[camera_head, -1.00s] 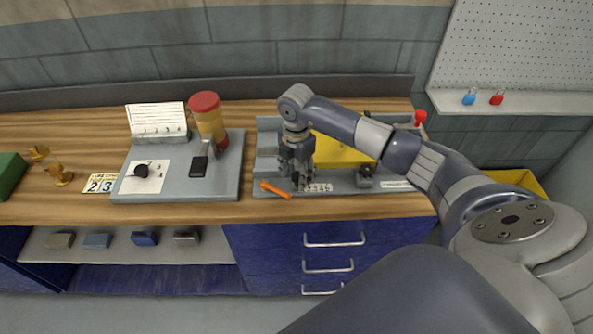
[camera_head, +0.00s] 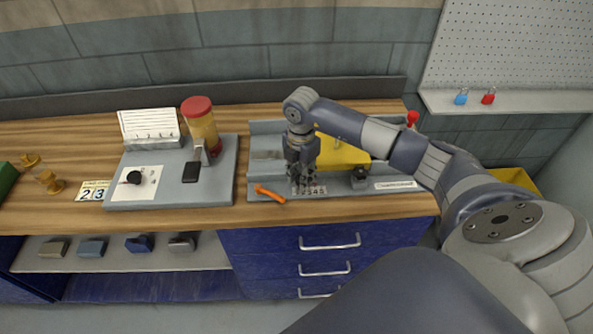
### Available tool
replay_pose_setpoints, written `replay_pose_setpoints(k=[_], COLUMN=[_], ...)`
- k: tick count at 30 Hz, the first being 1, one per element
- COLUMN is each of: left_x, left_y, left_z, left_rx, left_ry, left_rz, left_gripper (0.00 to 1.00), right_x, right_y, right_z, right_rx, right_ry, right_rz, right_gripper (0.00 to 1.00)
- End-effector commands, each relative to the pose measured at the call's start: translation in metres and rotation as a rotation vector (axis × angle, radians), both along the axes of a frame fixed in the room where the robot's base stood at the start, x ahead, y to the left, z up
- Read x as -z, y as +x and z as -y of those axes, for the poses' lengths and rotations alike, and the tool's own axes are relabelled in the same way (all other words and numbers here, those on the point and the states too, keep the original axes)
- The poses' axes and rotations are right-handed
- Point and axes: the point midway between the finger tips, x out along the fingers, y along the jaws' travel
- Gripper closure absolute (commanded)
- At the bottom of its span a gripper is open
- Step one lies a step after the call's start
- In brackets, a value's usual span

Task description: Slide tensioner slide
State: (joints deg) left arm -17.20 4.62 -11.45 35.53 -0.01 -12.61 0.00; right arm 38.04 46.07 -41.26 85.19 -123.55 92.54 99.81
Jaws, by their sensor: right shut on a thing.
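My right gripper (camera_head: 302,178) points down over the front part of a grey machine plate (camera_head: 265,142) on the wooden bench. It is shut on a small part that its fingers mostly hide; by its place at a numbered scale (camera_head: 314,190), I take it for the tensioner slide. An orange lever (camera_head: 270,194) lies at the plate's front left, left of the fingers. A yellow cover (camera_head: 342,153) is behind and right of the gripper, partly hidden by my arm. A dark knob block (camera_head: 360,178) stands to the right. My left gripper is out of view.
Brass pieces (camera_head: 48,180) stand farther left. A red knob (camera_head: 412,117) is at the machine's back right. Blue drawers (camera_head: 265,255) are below.

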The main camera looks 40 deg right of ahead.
Motion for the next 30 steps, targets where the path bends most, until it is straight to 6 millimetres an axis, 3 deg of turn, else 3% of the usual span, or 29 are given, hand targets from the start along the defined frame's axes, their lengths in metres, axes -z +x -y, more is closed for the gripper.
replay_pose_setpoints(k=[1, 2, 4, 17, 30], left_x=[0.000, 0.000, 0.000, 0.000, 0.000], left_y=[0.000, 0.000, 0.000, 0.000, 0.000], left_z=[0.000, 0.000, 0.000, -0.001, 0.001], left_rx=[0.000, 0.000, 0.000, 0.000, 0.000], left_ry=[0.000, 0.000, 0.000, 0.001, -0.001], left_rz=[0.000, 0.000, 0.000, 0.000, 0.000], left_gripper=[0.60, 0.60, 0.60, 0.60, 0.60], right_x=[0.000, 0.000, 0.000, -0.007, -0.091], right_y=[0.000, 0.000, 0.000, 0.001, 0.001], right_z=[0.000, 0.000, 0.000, 0.000, 0.000], right_rx=[0.001, 0.001, 0.001, 0.000, 0.000], right_ry=[0.001, 0.001, 0.001, 0.001, 0.001], right_rz=[0.000, 0.000, 0.000, 0.004, 0.005], right_gripper=[1.00, 0.71, 0.55, 0.54, 0.54])
